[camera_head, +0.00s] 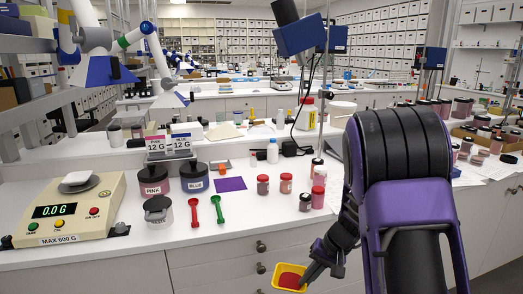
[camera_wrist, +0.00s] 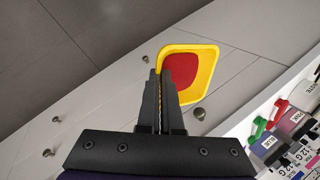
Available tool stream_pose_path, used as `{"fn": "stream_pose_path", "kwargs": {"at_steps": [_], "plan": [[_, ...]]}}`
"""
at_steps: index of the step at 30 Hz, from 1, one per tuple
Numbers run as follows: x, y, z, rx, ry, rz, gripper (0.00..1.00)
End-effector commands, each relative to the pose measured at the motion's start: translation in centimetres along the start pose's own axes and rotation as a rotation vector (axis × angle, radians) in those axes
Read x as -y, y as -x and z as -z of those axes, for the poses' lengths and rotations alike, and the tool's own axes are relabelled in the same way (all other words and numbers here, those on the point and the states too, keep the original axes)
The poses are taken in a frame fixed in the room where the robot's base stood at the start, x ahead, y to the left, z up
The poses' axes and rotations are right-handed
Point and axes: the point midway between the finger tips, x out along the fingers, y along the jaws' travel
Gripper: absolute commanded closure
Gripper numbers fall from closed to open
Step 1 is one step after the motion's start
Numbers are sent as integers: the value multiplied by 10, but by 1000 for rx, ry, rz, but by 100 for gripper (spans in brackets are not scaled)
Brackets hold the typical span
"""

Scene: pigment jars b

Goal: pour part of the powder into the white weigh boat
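The white weigh boat (camera_head: 76,179) sits on the pan of the beige scale (camera_head: 68,210) at the left, whose display reads 0.0 G. A yellow weigh boat (camera_head: 279,267) holds red powder (camera_head: 289,280). My gripper (camera_head: 310,277) is shut on the rim of the yellow boat and holds it in front of the drawers, below the counter top. In the wrist view, the fingers (camera_wrist: 163,78) meet at the near edge of the yellow boat (camera_wrist: 209,54), with the red powder (camera_wrist: 181,72) inside. The yellow boat is well to the right of the white one.
Several small jars (camera_head: 286,183) stand near my arm.

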Motion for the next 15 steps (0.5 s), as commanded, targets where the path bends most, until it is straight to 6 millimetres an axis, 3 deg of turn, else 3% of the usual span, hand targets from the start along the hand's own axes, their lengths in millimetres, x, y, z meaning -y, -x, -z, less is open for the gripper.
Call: {"fn": "stream_pose_path", "kwargs": {"at_steps": [6,15], "plan": [[-30,-4,-39,81,174,-1,100],[-38,-5,-51,105,235,-1,100]]}}
